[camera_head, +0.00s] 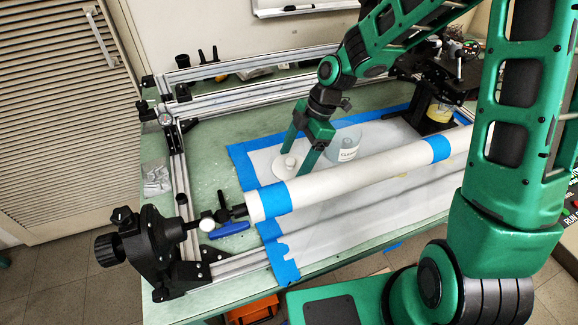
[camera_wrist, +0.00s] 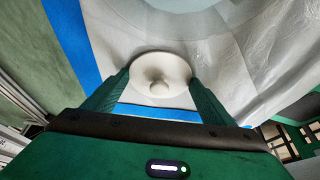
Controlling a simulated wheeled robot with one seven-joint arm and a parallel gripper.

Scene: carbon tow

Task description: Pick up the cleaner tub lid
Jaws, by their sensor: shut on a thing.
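The cleaner tub lid (camera_head: 285,167) is a white round disc with a knob in its middle. In the wrist view the lid (camera_wrist: 160,67) sits between the two fingertips, knob facing the camera. My gripper (camera_head: 297,165) is shut on the lid's rim from both sides, and it also shows in the wrist view (camera_wrist: 160,80). Whether the lid touches the sheet cannot be told.
A long white roll (camera_head: 360,170) with blue tape bands lies in front of the tub and gripper. Metal rails (camera_head: 250,97) edge the green bench at back and left. A blue-handled tool (camera_head: 230,229) lies near the left end of the roll.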

